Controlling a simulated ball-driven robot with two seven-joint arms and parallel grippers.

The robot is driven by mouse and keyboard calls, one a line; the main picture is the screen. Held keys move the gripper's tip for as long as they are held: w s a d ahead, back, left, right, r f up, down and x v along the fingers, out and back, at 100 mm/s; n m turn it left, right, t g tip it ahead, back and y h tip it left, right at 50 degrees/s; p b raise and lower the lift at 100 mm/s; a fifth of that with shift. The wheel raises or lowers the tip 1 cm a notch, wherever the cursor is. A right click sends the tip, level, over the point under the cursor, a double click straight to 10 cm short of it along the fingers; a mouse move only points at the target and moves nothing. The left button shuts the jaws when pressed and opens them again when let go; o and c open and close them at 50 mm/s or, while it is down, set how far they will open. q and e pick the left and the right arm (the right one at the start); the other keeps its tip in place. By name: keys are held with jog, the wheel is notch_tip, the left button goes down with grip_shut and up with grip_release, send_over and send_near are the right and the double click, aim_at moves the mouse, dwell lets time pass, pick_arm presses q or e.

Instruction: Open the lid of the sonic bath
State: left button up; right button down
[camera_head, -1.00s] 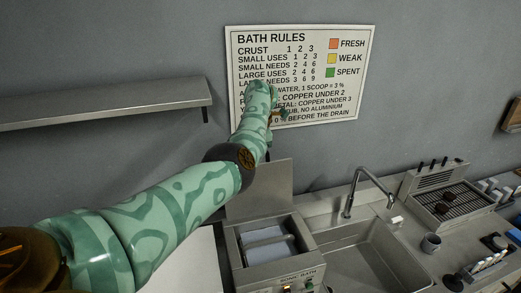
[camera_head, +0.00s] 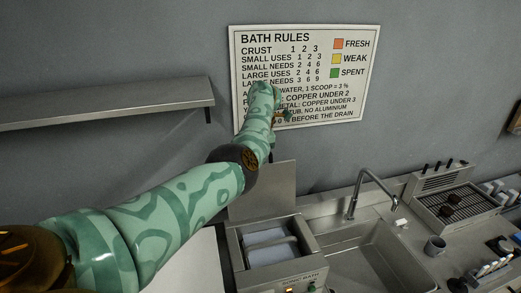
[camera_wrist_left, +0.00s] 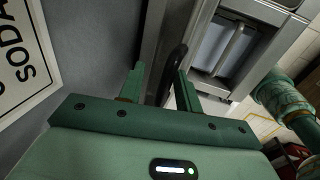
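The sonic bath (camera_head: 275,262) stands left of the sink in the head view. Its grey lid (camera_head: 262,190) stands raised and upright at the back, and the basin is uncovered. In the left wrist view the open bath (camera_wrist_left: 225,45) is at the upper right. My left gripper (camera_wrist_left: 158,78) has its two fingers apart. The lid's edge and a dark handle (camera_wrist_left: 175,68) show between them, with the handle close to the right finger; I cannot tell whether they touch. In the head view my left arm hides most of this gripper. My right gripper is not in view.
A sink (camera_head: 365,258) with a tap (camera_head: 356,195) is right of the bath. A wall shelf (camera_head: 110,103) is at left, and a rules sign (camera_head: 345,100) hangs above.

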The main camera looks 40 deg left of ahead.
pick_arm(q)
notch_tip(320, 180, up, 16)
jog(key=s+d, duration=0.1)
jog(key=d, duration=0.1)
jog(key=shift+s+d, duration=0.15)
jog(key=shift+s, duration=0.2)
jog(key=shift+f, duration=0.1)
